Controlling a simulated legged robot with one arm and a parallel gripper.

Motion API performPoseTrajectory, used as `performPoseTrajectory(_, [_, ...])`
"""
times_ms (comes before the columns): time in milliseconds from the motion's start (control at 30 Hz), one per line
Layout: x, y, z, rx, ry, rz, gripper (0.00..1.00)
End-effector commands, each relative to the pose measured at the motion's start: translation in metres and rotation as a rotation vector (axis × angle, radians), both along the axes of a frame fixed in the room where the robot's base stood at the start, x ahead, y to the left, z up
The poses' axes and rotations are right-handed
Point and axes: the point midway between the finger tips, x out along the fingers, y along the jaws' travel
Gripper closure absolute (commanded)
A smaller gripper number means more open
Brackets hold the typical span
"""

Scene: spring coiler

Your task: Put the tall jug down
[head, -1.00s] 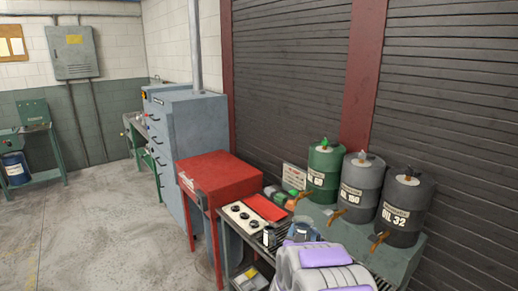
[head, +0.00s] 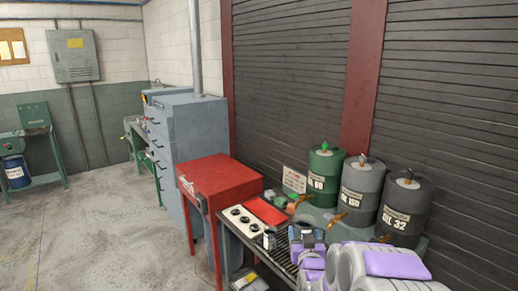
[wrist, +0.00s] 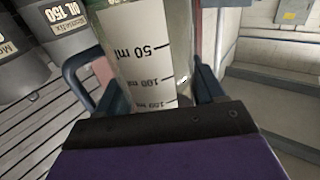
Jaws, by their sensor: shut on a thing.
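The tall jug (wrist: 140,50) fills the middle of the wrist view. It is clear, with a white scale marked in ml. My gripper (wrist: 150,82) is shut on it, with one dark blue finger on each side. The jug's base and rim are out of that view. In the head view my gripper (head: 307,238) is over the slatted bench top (head: 282,254), right of the small items there. The jug cannot be made out clearly in that view. Whether it touches the bench, I cannot tell.
A green drum (head: 323,176), a grey OIL 150 drum (head: 358,192) and an OIL 32 drum (head: 403,210) with taps stand behind. A red tray (head: 266,211) and a white panel with black knobs (head: 240,219) lie left. A red cabinet (head: 218,178) stands further left.

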Motion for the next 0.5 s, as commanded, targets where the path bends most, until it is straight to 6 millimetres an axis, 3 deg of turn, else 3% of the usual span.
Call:
performPoseTrajectory(33, [-0.010, 0.000, -0.021, 0.001, 0.013, 0.000, 0.67])
performPoseTrajectory(200, [-0.035, 0.000, -0.059, 0.005, 0.006, -0.001, 0.67])
performPoseTrajectory(500, [-0.052, 0.001, -0.078, 0.007, 0.002, 0.001, 0.67])
